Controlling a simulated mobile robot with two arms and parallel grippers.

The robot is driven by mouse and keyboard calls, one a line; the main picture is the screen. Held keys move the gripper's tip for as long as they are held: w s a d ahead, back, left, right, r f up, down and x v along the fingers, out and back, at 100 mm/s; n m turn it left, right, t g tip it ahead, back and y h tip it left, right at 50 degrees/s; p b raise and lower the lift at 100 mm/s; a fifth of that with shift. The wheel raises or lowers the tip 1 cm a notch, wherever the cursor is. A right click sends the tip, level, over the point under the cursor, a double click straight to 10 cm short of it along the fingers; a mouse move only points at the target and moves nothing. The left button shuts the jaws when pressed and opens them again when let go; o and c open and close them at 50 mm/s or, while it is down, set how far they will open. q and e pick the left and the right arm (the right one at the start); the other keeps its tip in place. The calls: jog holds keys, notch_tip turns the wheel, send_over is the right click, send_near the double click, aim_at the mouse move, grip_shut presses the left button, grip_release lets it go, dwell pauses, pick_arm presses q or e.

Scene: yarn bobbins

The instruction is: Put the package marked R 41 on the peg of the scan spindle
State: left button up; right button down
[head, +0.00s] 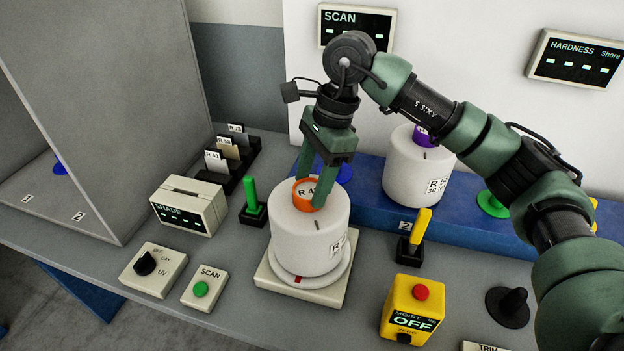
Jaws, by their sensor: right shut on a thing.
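My right gripper (312,190) comes from above and is shut on this core. The package is upright over a round plate with a red mark on a beige square base (302,290), which looks like the scan spindle. Its underside is at or very close to the plate; I cannot tell if it rests fully. The peg is hidden by the package. My left gripper is not in view.
A second white package (418,170) with a purple core stands on the blue shelf (370,205) behind. Green (252,205) and yellow (416,235) levers flank the spindle. A yellow moisture box (412,308) is at front right, a scan button box (204,287) at front left.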

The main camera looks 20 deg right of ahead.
jog(key=shift+c, duration=2.2)
grip_release()
jog(key=shift+s+f, duration=0.1)
jog(key=shift+f, duration=0.1)
jog(key=b+v, duration=0.2)
jog(key=v, duration=0.4)
jog(key=shift+r, duration=0.35)
jog(key=shift+d+r, duration=0.2)
jog(key=shift+r, duration=0.45)
